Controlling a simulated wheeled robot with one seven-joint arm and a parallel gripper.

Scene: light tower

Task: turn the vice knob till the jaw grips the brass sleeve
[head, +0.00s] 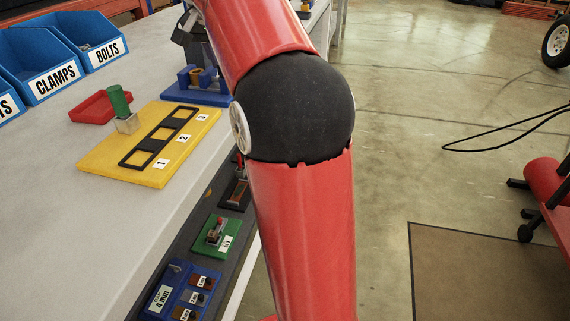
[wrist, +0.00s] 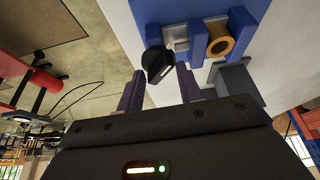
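The blue vice (wrist: 164,10) fills the top of the wrist view; in the head view it (head: 212,97) stands on the bench, partly hidden by my arm. The brass sleeve (wrist: 221,46) sits between its blue blocks, and I cannot tell if the jaw (wrist: 198,46) touches it. The black knob (wrist: 155,62) with a pale mark is on the vice's left side in the wrist view. My gripper (wrist: 160,72) is open, one finger to each side of the knob. I cannot tell if either finger touches it.
A yellow board (head: 100,158) with numbered slots, a green cylinder (head: 119,101) on a pale block and a red tray (head: 92,109) are on the bench. Blue bins (head: 50,60) line the back. Small fixtures (head: 217,237) lie on a lower shelf. Open floor is at right.

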